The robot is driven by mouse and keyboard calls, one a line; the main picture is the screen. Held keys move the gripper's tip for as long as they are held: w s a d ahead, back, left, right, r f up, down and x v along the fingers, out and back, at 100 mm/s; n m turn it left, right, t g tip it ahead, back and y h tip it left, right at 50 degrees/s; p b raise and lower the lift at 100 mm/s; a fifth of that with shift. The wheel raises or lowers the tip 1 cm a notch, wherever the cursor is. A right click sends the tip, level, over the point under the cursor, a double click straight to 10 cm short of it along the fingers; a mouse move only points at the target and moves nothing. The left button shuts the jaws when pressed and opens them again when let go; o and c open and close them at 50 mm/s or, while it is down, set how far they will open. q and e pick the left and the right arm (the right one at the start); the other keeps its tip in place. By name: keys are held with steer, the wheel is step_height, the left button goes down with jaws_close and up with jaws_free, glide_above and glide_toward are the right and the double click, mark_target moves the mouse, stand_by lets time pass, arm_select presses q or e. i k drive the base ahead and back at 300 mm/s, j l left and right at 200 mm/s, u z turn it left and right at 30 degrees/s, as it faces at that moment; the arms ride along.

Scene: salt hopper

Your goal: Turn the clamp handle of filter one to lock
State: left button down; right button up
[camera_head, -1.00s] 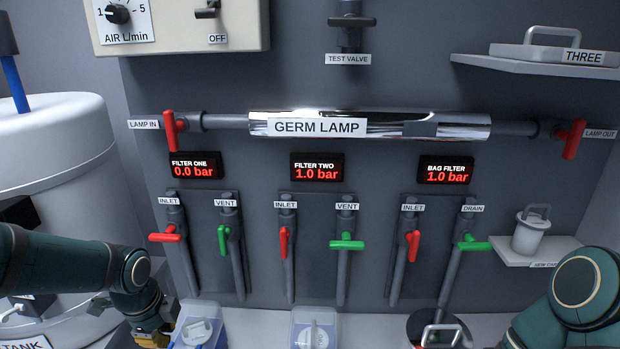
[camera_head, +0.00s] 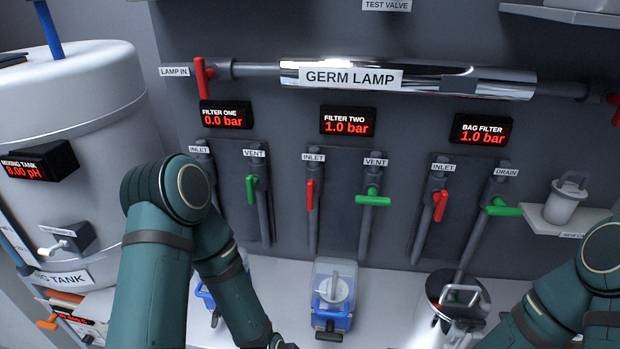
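Filter one, a clear housing with a blue part (camera_head: 206,297), stands on the white ledge below the FILTER ONE display (camera_head: 225,115), which reads 0.0 bar. My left forearm covers most of it, and its clamp handle cannot be made out. Filter one's red inlet handle is also hidden behind my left arm; its green vent handle (camera_head: 251,190) points along its pipe.
The bag filter (camera_head: 457,300) is further right. The mixing tank (camera_head: 75,110) fills the left side. Bare ledge (camera_head: 385,300) lies between filter two and the bag filter.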

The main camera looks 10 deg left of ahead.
mark_target(216, 314)
steer(key=u, duration=1.35)
steer(key=k+j+u, duration=0.15)
steer(key=j, duration=0.2)
steer(key=j+u, duration=0.15)
steer(key=j, duration=0.15)
steer(key=k+j+u, duration=0.2)
steer(key=j, duration=0.2)
steer(key=i+l, duration=0.05)
